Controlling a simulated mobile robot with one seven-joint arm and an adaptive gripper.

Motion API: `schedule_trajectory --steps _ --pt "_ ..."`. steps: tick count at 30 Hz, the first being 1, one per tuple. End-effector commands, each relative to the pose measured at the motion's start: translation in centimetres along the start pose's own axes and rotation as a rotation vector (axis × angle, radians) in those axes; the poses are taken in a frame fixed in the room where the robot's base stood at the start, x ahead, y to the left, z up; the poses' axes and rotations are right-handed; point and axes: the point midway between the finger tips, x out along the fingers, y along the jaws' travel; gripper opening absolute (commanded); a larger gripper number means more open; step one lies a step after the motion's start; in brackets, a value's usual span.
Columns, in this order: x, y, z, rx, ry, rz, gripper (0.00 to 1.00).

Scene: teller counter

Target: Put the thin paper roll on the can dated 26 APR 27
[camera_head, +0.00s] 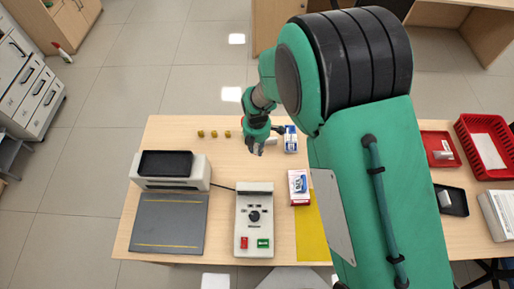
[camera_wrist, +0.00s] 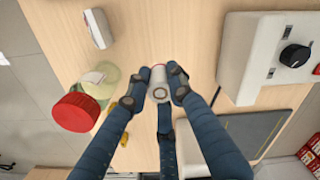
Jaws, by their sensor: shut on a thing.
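My gripper (camera_wrist: 160,82) is shut on a small white roll (camera_wrist: 159,93), with dark fingers around its sides. The roll's round end with a ring-shaped core faces the wrist camera, and a red edge shows at its far side. In the head view my gripper (camera_head: 257,149) is over the counter behind the grey device; the roll is hard to make out there. No can dated 26 APR 27 can be identified, as no date is legible. Several small yellow objects (camera_head: 214,134) stand in a row near the back edge; some yellow (camera_wrist: 125,139) also shows in the wrist view.
A red-lidded clear jar (camera_wrist: 77,110) and a white object (camera_wrist: 98,28) lie left of the gripper in the wrist view. A grey device (camera_head: 254,222), a blue-white box (camera_head: 291,140), another box (camera_head: 298,184) and a printer (camera_head: 188,172) stand on the counter (camera_head: 170,128).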

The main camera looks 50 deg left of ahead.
Motion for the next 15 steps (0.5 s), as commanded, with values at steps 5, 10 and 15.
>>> schedule_trajectory --steps 5,10,15 --pt "0.0 0.01 0.0 0.0 0.0 0.0 0.08" --pt "-0.01 -0.01 0.02 0.0 0.0 0.0 0.08" --pt "-0.19 -0.68 0.43 0.012 0.0 0.0 0.08"
